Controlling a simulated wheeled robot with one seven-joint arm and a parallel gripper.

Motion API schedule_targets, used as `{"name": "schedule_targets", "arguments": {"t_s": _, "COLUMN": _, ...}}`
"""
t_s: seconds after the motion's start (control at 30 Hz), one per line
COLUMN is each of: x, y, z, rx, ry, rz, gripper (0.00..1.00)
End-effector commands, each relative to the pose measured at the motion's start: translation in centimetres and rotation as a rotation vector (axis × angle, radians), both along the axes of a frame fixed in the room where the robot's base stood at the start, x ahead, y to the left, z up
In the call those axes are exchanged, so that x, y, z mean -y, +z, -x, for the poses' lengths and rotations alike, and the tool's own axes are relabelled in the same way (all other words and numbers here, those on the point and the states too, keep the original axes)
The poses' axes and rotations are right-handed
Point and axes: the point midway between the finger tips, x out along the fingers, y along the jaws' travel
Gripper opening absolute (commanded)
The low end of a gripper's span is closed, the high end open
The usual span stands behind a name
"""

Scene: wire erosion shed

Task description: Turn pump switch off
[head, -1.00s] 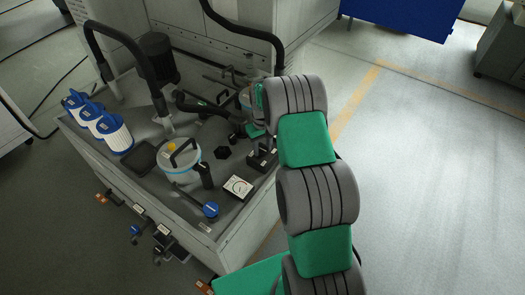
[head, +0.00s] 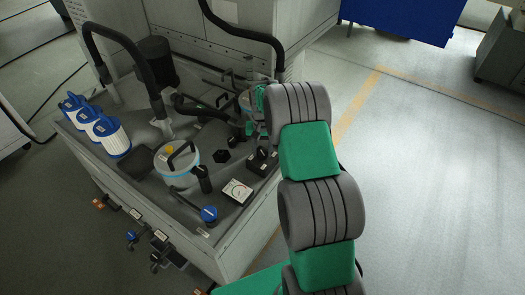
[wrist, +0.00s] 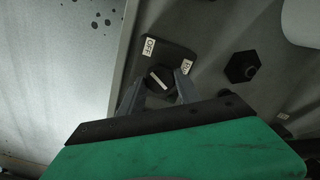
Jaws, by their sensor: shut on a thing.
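The pump switch is a black box with a round knob. In the wrist view its knob (wrist: 160,78) carries a white line, slanted from upper left to lower right. An OFF label (wrist: 150,46) sits above the knob and an ON label (wrist: 187,67) to its right. I cannot tell which label the line marks. My gripper (wrist: 160,90) is shut on the knob, with one finger on each side. In the head view the switch box (head: 262,163) stands near the right edge of the tank top; the arm hides most of the gripper.
A round lidded canister (head: 178,166), a dial gauge (head: 237,192) and a blue knob (head: 209,214) stand left of the switch. Open floor is to the right.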

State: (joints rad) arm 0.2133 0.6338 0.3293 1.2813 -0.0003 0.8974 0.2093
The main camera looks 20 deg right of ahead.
Motion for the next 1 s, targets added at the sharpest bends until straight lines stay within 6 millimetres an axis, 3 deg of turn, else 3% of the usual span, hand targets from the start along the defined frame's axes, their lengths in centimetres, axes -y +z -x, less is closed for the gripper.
{"name": "schedule_targets", "arguments": {"t_s": 0.3, "x": 0.0, "y": 0.0, "z": 0.0, "rx": 0.0, "ry": -0.003, "rz": 0.0, "gripper": 0.0}}
{"name": "schedule_targets", "arguments": {"t_s": 0.33, "x": 0.0, "y": 0.0, "z": 0.0, "rx": 0.0, "ry": -0.003, "rz": 0.0, "gripper": 0.41}}
{"name": "schedule_targets", "arguments": {"t_s": 0.57, "x": 0.0, "y": 0.0, "z": 0.0, "rx": 0.0, "ry": -0.002, "rz": 0.0, "gripper": 0.6}}
{"name": "schedule_targets", "arguments": {"t_s": 0.87, "x": 0.0, "y": 0.3, "z": -0.1, "rx": 0.002, "ry": -0.002, "rz": 0.001, "gripper": 0.61}}
{"name": "schedule_targets", "arguments": {"t_s": 1.0, "x": 0.0, "y": 2.5, "z": -0.1, "rx": 0.005, "ry": -0.002, "rz": 0.001, "gripper": 0.61}}
